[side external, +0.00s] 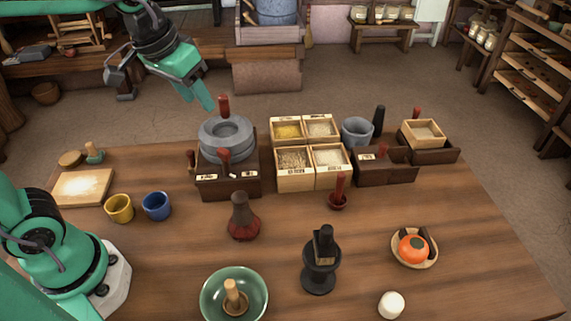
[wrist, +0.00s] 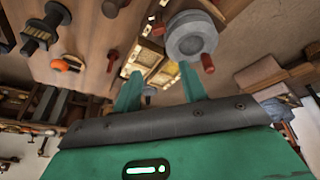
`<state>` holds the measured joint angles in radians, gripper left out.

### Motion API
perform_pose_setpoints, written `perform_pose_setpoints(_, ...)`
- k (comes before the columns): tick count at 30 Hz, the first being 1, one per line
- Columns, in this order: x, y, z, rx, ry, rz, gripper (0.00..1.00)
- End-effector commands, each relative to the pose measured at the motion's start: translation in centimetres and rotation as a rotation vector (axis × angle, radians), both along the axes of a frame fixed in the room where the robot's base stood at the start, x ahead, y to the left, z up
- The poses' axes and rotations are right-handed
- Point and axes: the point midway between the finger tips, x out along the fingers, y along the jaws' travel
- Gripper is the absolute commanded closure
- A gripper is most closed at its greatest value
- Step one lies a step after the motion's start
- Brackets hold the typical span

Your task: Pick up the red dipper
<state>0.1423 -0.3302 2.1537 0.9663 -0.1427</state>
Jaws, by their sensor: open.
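The red dipper (side external: 338,201) stands on the table right of centre, a small red cup with an upright handle, in front of the grain boxes. A red shape in the wrist view (wrist: 112,58) looks like it, left of the fingers. My gripper (side external: 209,104) is raised at the back left, near the grey quern's far side and well away from the dipper. In the wrist view my gripper (wrist: 159,75) is open, with nothing between its two green fingers.
The grey stone quern (side external: 225,138) with red handles sits on a dark box. Grain boxes (side external: 293,182), a grey cup (side external: 357,131) and dark trays stand behind the dipper. A dark red bottle (side external: 243,218) and a black mill (side external: 321,262) are nearer. The table between them is clear.

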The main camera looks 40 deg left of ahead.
Motion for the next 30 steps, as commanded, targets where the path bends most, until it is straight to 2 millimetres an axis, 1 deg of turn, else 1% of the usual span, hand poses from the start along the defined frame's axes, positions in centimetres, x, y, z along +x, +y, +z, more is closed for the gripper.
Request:
perform_pose_setpoints(1, 1.0, -0.6, -0.1, -0.002, 0.016, -0.005, 0.57)
perform_pose_setpoints(3, 2.3, -1.5, -0.3, -0.004, 0.036, -0.004, 0.57)
perform_pose_setpoints(8, 5.1, -3.6, -0.8, -0.008, 0.077, -0.007, 0.57)
perform_pose_setpoints(14, 8.5, -6.5, -2.2, -0.009, 0.129, -0.008, 0.57)
perform_pose_setpoints(18, 10.6, -8.7, -3.6, -0.006, 0.166, -0.009, 0.57)
perform_pose_setpoints(23, 12.8, -11.5, -5.6, 0.000, 0.206, -0.009, 0.57)
perform_pose_setpoints(30, 15.5, -15.8, -9.4, 0.015, 0.265, -0.007, 0.57)
